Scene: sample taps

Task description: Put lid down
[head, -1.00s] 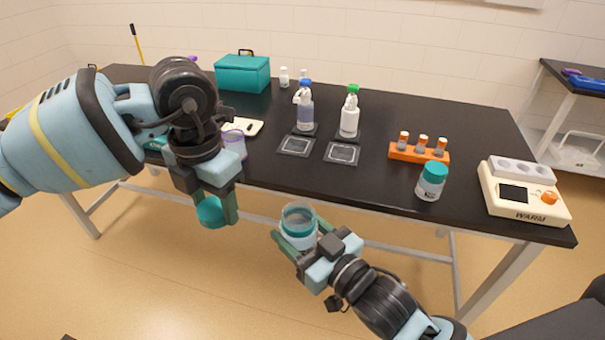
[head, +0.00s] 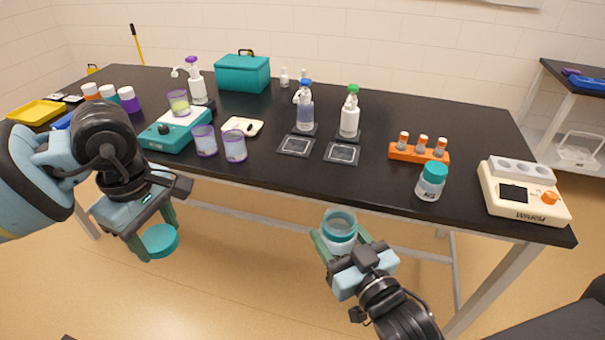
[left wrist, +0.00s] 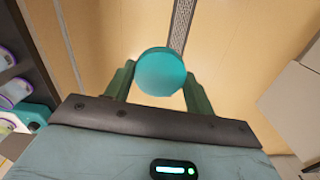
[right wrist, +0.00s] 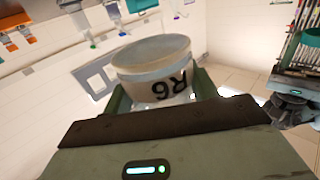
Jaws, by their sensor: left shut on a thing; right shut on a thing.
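A round teal lid (head: 160,240) is held between the fingers of my left gripper (head: 158,235). It hangs over the floor in front of the table's left part. The lid also shows in the left wrist view (left wrist: 160,72), between both fingers. The jar is in front of the table's front edge, over the floor. In the right wrist view the jar (right wrist: 155,75) shows the mark "R6" and has no lid on.
The front strip between the cups and the capped jar is bare.

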